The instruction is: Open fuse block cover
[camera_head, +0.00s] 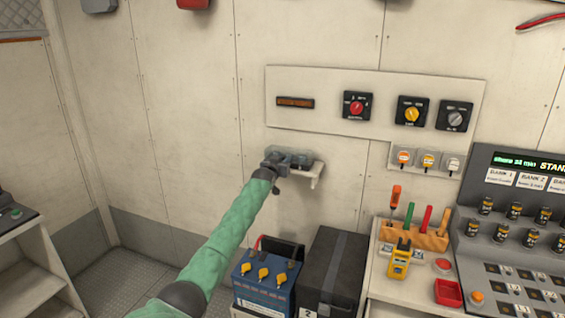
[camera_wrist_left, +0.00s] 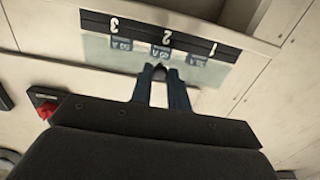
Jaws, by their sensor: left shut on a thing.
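The fuse block (camera_head: 301,158) sits on a small white wall shelf, partly hidden by my left gripper (camera_head: 274,165). In the left wrist view, the fuse block shows as a black strip (camera_wrist_left: 130,31) numbered 1, 2 and 3, upside down. Its clear cover (camera_wrist_left: 100,52) lies over blue fuses. My left gripper (camera_wrist_left: 161,72) reaches the cover's near edge at the middle, by fuse 2, with its fingertips close together and shut on that edge. The cover looks closed over the fuses. My right gripper is not in view.
The white shelf (camera_head: 314,171) juts from the wall under a switch panel (camera_head: 330,119). Below stand a blue battery (camera_head: 262,287) and a dark box (camera_head: 333,268). A tool rack (camera_head: 412,236) and sloped console (camera_head: 510,235) are at right. The wall left of the shelf is clear.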

